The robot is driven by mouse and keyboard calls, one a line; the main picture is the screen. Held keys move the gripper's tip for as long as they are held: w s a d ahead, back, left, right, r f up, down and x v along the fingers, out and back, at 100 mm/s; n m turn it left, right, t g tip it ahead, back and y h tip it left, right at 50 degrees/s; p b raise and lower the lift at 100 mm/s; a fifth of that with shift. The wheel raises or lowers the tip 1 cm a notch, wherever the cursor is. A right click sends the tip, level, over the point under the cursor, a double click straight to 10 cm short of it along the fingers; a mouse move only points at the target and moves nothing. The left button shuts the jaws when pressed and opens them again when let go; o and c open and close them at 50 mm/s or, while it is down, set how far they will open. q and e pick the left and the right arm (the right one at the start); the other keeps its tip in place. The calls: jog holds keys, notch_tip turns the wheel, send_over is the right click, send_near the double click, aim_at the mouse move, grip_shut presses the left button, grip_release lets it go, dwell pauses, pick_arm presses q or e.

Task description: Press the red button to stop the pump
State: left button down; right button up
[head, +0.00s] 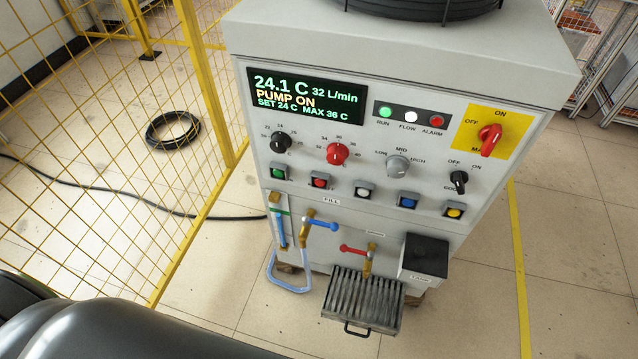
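The red button (320,181) is a small square push button in a dark frame on the front panel of a light grey machine (390,50). It is second from the left in a row of buttons, between a green button (279,172) and a white button (364,190). The display (307,99) reads 24.1 C, 32 L/min, PUMP ON. The green RUN lamp (386,112) looks lit. Neither gripper shows in the head view, and nothing covers the red button.
A red knob (337,154) sits above the red button. Blue-handled (321,224) and red-handled (353,249) valves and a drip tray (362,302) stick out below. A yellow mesh fence (110,130) stands at left. A black hose coil (173,130) lies behind it.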

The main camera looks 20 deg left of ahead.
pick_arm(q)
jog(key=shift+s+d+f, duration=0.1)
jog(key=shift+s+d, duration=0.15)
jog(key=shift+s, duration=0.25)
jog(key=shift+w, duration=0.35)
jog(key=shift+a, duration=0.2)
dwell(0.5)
